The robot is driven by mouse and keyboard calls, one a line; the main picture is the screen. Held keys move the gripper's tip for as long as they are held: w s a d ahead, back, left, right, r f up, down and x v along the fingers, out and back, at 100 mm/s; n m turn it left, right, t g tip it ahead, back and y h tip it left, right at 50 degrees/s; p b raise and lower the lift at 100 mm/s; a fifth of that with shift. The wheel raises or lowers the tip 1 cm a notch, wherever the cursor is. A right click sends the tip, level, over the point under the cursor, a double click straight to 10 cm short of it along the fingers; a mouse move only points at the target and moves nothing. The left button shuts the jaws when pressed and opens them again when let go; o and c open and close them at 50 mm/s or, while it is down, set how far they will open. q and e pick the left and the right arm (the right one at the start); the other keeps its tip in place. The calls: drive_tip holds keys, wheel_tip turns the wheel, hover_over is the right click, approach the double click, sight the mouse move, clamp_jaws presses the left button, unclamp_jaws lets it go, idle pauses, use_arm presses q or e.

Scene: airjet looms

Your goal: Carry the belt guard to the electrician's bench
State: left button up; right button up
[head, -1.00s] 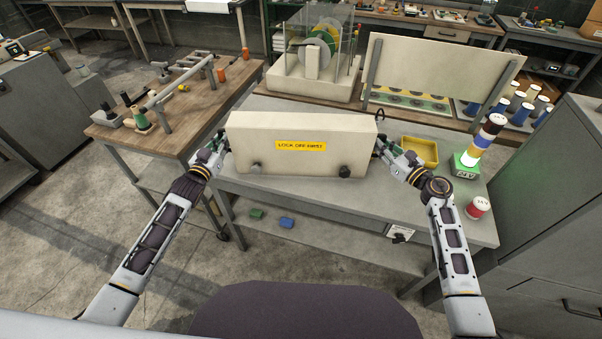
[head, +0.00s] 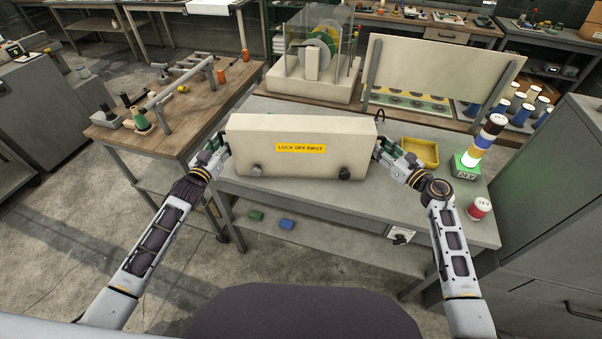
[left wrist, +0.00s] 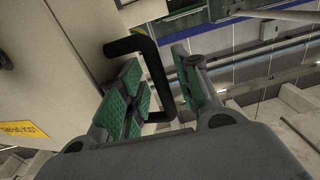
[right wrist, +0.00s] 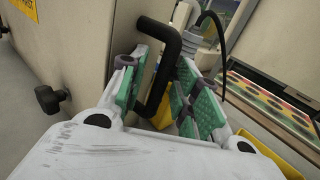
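The belt guard (head: 300,133) is a cream box-shaped cover with a yellow "LOCK OFF FIRST" label and two dark knobs. It is upright at the grey bench in the middle of the head view; I cannot tell whether it rests on the bench top. A black bar handle stands out from each end. My left gripper (left wrist: 160,88) is open, its green-padded fingers on either side of the left handle (left wrist: 153,70), with a gap showing. My right gripper (right wrist: 163,90) is open around the right handle (right wrist: 170,45) in the same way. The head view does not identify the electrician's bench clearly.
The grey bench (head: 455,222) also holds a yellow tray (head: 419,150), a lit stack light (head: 482,143) and a red-and-white spool (head: 479,208). A wooden-topped bench (head: 185,125) with tools stands left. A grey cabinet (head: 545,190) is close on the right. Open floor lies at left.

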use_arm(q)
drive_tip(key=shift+s, duration=0.1)
drive_tip(key=s+a, duration=0.1)
drive_tip(key=s, duration=0.6)
drive_tip(key=shift+s+a, duration=0.25)
idle(0.4)
use_arm(e)
drive_tip(key=shift+s, duration=0.2)
idle(0.4)
drive_tip(key=v, duration=1.1)
drive_tip(key=shift+s+d, duration=0.2)
drive_tip(key=shift+d, duration=0.05)
use_arm(q)
drive_tip(key=shift+f, duration=0.1)
idle(0.7)
